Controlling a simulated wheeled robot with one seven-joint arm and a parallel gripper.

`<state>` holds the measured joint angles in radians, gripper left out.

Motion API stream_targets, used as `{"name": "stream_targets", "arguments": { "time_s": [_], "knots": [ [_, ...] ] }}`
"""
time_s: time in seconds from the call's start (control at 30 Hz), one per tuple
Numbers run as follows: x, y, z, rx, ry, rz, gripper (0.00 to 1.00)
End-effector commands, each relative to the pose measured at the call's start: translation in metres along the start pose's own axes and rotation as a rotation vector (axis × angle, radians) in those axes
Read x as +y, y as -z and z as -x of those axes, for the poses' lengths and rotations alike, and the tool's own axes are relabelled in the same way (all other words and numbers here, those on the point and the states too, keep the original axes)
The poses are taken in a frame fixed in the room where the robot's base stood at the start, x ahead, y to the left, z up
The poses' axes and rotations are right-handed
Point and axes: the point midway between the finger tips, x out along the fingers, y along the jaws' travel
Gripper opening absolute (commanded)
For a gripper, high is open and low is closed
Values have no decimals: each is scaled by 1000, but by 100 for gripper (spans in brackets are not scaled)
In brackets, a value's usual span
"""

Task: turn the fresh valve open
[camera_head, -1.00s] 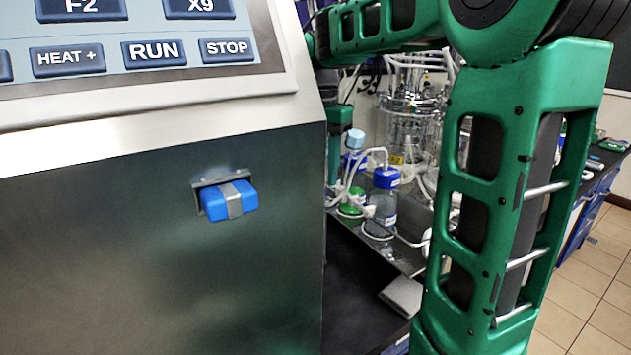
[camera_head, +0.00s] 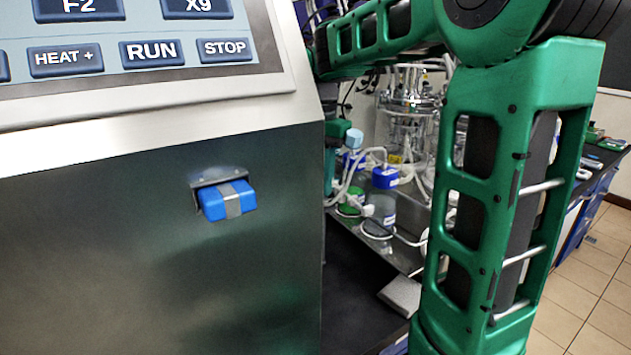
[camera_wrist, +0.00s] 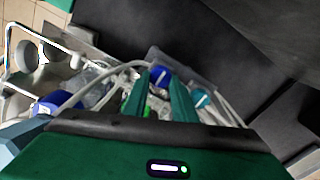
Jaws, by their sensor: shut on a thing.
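My gripper (camera_wrist: 162,80) shows in the wrist view as two green fingers. A blue part with a white mark (camera_wrist: 160,76) sits at the fingertips, between them, and the gripper is shut on it. I cannot tell for sure that this is the fresh valve, and no label is readable. Pale tubes (camera_wrist: 105,75) run beside the fingers. In the head view the gripper's tips are hidden behind the steel cabinet edge; only my green arm shows there.
A steel cabinet (camera_head: 130,240) with a button panel and a blue latch-like block (camera_head: 228,200) fills the left of the head view. Behind its edge stand a blue-capped bottle (camera_head: 384,178), tubing and glass vessels (camera_head: 408,110). A dark bench lies below; tiled floor is at right.

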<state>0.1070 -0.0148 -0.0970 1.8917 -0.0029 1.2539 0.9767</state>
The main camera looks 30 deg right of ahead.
Motion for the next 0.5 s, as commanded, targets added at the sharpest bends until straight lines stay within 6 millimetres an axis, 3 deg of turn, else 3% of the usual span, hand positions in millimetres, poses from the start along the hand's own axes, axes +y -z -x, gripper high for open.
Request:
{"name": "stream_targets", "arguments": {
  "time_s": [0.27, 0.5],
  "knots": [
    [-3, -1, 1, 2, 4, 100, 2],
    [-4, -1, 1, 3, 5, 290, 2]
  ]
}}
